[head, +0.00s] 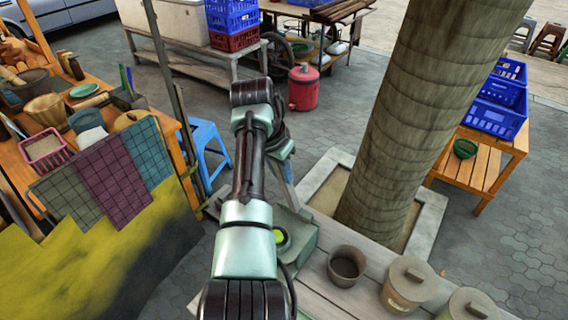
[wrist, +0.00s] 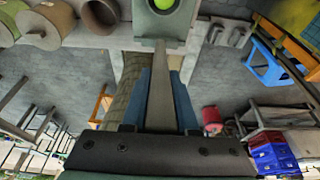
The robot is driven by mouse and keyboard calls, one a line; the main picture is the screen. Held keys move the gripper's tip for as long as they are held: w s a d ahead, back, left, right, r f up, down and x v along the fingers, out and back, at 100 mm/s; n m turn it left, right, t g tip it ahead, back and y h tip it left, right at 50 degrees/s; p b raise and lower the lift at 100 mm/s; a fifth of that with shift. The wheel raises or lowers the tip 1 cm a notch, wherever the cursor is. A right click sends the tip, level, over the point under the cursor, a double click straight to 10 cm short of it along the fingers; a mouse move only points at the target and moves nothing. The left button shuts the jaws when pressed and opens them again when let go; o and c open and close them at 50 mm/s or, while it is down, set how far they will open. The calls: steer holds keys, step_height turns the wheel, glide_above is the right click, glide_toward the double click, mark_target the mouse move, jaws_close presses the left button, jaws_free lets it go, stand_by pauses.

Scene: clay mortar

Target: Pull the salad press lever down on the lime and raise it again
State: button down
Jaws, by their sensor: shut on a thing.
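The salad press (head: 303,238) is a grey-green device on the plank table, partly hidden behind my arm. The green lime (head: 280,236) sits in it; it also shows at the top edge of the wrist view (wrist: 162,4). The press lever (wrist: 162,62) is a grey bar running from the press toward the wrist camera. My gripper (wrist: 160,88) is shut on the lever, with a blue finger on each side of the bar. In the head view my arm hides most of the lever and the grip.
A clay pot (head: 346,266) and lidded pots (head: 409,285) stand right of the press. A tree trunk (head: 420,120) rises behind it. A cloth-draped stall table (head: 110,180) and a blue stool (head: 205,150) are left of my arm.

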steer(key=shift+w+d+r, duration=0.1)
steer(key=shift+w+r, duration=0.05)
steer(key=shift+r, duration=0.1)
steer(key=c, duration=1)
jaws_free()
steer(key=shift+c, duration=0.2)
steer(key=o, duration=0.4)
steer(key=shift+w+f, duration=0.1)
steer(key=shift+f, duration=0.1)
steer(key=shift+c, duration=0.2)
steer(key=b+v, duration=0.2)
steer(key=v, duration=1.1)
steer(key=shift+b, duration=0.35)
steer(key=shift+w+d+r, duration=0.1)
steer(key=shift+w+d, duration=0.05)
steer(key=shift+d, duration=0.05)
